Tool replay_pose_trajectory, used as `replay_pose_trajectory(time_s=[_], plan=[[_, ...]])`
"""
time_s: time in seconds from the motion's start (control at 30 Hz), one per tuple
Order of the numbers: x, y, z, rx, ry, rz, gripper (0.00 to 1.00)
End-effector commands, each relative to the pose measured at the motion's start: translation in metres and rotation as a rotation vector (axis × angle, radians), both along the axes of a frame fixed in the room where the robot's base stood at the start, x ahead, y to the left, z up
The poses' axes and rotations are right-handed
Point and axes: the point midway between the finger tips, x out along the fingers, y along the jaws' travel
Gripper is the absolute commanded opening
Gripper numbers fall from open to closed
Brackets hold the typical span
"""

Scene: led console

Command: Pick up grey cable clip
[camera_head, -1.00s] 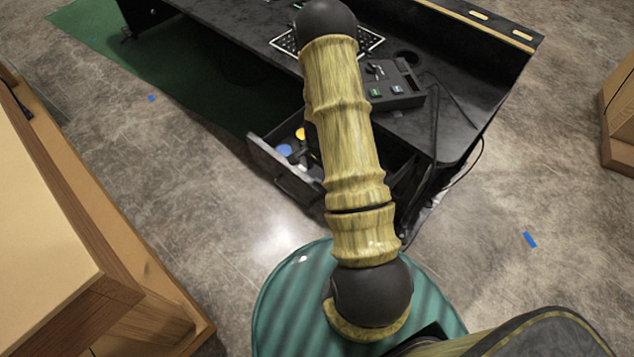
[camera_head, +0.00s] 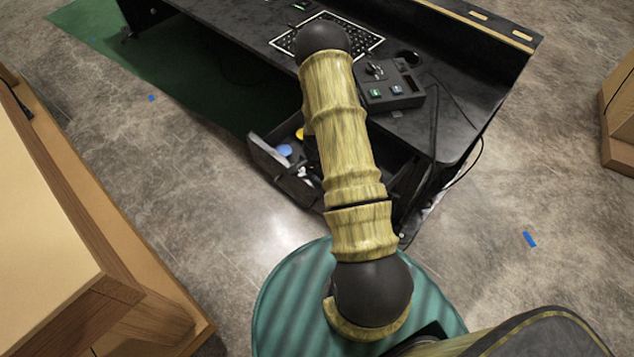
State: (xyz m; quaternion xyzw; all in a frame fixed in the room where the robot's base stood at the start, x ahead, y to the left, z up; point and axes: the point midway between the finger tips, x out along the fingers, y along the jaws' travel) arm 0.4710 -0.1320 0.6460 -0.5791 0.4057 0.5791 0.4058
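I cannot make out a grey cable clip in the head view. An open drawer (camera_head: 270,158) sticks out from the front of the black desk. Inside it are a blue round thing (camera_head: 284,151), a yellow thing (camera_head: 299,134) partly behind my arm, and a small pale thing (camera_head: 304,173) too small to name. My arm crosses over the drawer and hides much of its right part. A dark part shows at the arm's left edge above the drawer, but I cannot make out my gripper or its fingers.
The black desk (camera_head: 455,110) carries a keyboard-like panel (camera_head: 345,35) and a control box (camera_head: 392,88) with lit buttons. Cables hang at its right end. A wooden cabinet (camera_head: 50,200) stands at the left.

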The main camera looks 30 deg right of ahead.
Motion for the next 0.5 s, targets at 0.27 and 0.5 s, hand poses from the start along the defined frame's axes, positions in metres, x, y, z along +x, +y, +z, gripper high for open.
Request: replay_pose_trajectory(time_s=[0.27,0.5], plan=[[-0.0001,0.0,0.0002,0.0,0.0,0.0,0.21],[-0.0001,0.0,0.0002,0.0,0.0,0.0,0.02]])
